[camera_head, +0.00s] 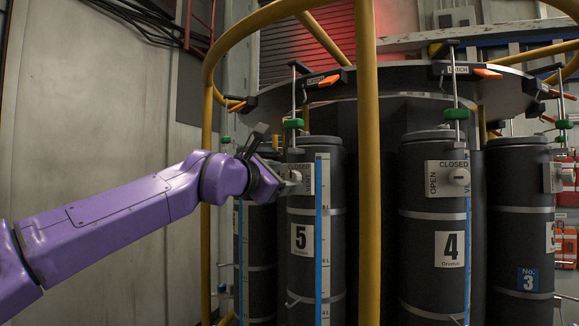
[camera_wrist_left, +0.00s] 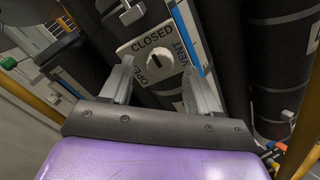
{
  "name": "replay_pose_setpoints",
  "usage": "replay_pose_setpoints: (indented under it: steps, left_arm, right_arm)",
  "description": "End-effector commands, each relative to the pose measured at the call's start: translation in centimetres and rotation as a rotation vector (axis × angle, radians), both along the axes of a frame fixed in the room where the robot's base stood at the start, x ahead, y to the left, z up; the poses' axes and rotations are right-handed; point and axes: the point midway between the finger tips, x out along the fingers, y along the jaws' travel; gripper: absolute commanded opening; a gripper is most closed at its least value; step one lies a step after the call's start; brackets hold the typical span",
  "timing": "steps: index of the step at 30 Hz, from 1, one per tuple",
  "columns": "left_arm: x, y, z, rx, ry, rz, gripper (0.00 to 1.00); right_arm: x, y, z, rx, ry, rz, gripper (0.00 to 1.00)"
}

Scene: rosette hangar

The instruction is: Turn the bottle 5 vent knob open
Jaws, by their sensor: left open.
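Bottle 5 (camera_head: 302,270) is a dark upright cylinder with a white "5" label, left of centre in the head view. Near its top is a pale vent plate marked CLOSED, OPEN and VENT. The round pale vent knob (camera_wrist_left: 155,62) sits mid-plate in the wrist view; its dark mark seems to point toward CLOSED. In the head view the knob (camera_head: 295,176) is partly hidden by my gripper. My left gripper (camera_head: 268,165) is open in front of the plate. In the wrist view its fingers (camera_wrist_left: 158,72) are spread either side of the knob, apparently not touching it. My right gripper is not in view.
A yellow post (camera_head: 368,230) stands just right of bottle 5. Bottle 4 (camera_head: 430,285) with its own vent plate is beyond it. A dark latch ring (camera_head: 400,78) with orange handles and green-knobbed rods hangs above. The left side by the wall is free.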

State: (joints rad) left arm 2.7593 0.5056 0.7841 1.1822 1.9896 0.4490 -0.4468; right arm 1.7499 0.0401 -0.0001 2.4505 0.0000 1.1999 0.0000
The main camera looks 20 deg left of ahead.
Motion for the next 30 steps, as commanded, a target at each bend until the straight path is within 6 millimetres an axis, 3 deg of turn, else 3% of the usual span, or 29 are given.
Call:
replay_pose_setpoints:
  steps: [1, 6, 14, 19, 30]
  left_arm:
    - [0.9, -0.3, 0.4, 0.001, 0.002, 0.0, 0.61]
    - [2.5, -0.9, 0.1, 0.0, 0.001, -0.002, 0.61]
    - [2.6, -1.0, -0.1, 0.0, 0.0, -0.004, 0.61]
    - [2.6, -1.0, -0.1, 0.0, 0.0, -0.004, 0.06]
    - [2.6, -1.0, -0.1, -0.044, 0.011, -0.004, 0.05]
  right_arm:
    - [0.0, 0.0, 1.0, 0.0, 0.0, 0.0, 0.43]
    - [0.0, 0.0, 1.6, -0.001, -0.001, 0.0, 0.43]
    - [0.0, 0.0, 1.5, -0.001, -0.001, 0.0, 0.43]
    - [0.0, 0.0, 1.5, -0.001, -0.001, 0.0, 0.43]
    - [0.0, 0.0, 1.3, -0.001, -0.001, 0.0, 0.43]
